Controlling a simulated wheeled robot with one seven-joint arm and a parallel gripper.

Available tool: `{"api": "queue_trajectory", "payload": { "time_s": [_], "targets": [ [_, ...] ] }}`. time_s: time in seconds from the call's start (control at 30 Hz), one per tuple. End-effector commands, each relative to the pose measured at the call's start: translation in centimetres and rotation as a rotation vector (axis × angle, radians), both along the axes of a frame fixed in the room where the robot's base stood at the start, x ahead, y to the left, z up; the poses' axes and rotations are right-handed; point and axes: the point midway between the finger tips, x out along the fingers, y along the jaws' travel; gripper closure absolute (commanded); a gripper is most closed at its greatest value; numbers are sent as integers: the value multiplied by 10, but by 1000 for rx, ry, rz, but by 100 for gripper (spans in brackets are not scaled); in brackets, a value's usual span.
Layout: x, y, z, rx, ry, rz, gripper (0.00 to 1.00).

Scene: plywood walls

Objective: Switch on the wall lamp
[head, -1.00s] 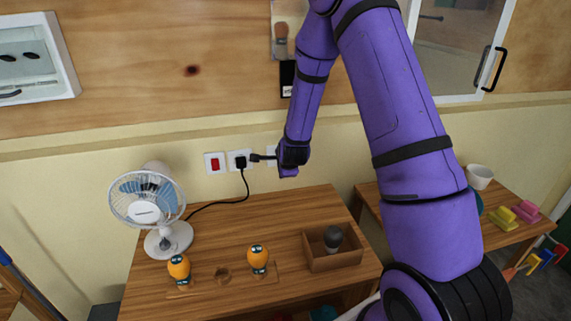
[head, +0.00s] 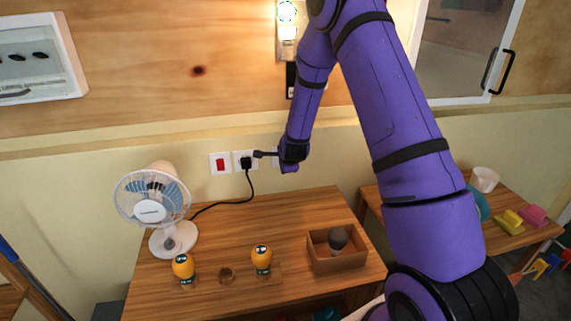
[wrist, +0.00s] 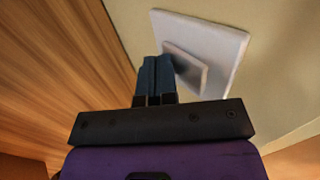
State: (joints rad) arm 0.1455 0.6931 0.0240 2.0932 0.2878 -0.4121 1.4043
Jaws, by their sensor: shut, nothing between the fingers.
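The wall lamp (head: 287,14) is lit at the top of the head view, partly hidden by my arm. My gripper (head: 258,154) is shut and empty, close to the wall above the table. In the wrist view, the closed fingers (wrist: 154,68) are beside the raised rocker of a white wall switch (wrist: 222,42) and seem to touch its edge. In the head view, my gripper hides most of that switch plate (head: 275,154).
Left of the switch are a black plug in a socket (head: 246,162) and a red switch (head: 220,163). A fan (head: 150,208), two orange-topped objects (head: 183,267) and a wooden box (head: 338,262) stand on the table (head: 215,240).

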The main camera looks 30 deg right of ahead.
Motion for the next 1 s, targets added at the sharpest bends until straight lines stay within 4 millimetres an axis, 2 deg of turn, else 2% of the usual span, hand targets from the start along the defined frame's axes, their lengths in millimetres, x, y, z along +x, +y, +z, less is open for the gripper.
{"api": "queue_trajectory", "payload": {
  "time_s": [0.6,1.0],
  "targets": [
    [1,0,17,0,-3,-1,100],
    [1,-1,18,-1,-5,-1,100]
  ]
}}
